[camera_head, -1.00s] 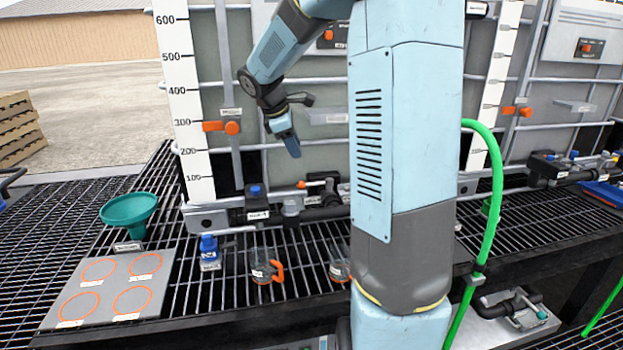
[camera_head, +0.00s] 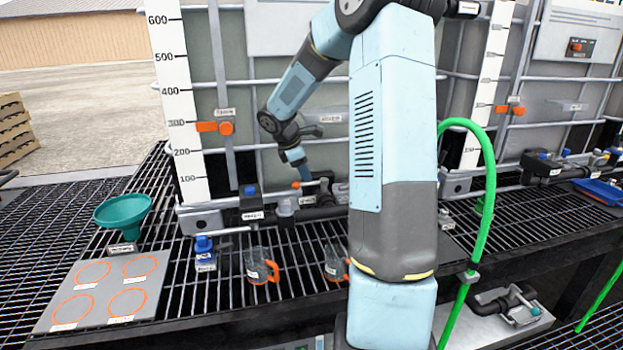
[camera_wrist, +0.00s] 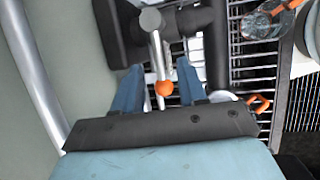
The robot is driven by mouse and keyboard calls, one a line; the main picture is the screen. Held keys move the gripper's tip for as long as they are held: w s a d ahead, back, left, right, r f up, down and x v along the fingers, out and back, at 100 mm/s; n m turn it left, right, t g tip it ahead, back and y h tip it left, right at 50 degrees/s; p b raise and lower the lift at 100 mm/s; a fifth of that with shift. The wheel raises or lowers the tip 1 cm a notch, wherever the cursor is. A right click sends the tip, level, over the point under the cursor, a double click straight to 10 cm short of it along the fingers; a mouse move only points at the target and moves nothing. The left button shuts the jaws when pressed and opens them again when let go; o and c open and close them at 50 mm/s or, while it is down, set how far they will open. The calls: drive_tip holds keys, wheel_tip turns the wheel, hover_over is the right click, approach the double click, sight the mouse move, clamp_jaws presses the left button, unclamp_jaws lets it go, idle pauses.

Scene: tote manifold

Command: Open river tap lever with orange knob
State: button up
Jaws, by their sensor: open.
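The tap lever (camera_wrist: 156,45) is a grey metal bar ending in a round orange knob (camera_wrist: 163,88). In the wrist view the knob lies between the two blue fingers of my open gripper (camera_wrist: 157,82), with space showing on both sides. In the head view the orange knob (camera_head: 297,185) shows at the left end of the lever, just below my gripper (camera_head: 300,170). The lever sits on the dark tap body (camera_wrist: 180,28) at the foot of the tote. In the head view the fingertips partly overlap the lever, so contact cannot be told.
Two jugs with orange handles stand on the grating, a left jug (camera_head: 259,265) and a right jug (camera_head: 335,262). A green hose (camera_head: 488,190) hangs at right.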

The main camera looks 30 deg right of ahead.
sight(310, 183)
drive_tip(key=shift+x, duration=2)
clamp_jaws()
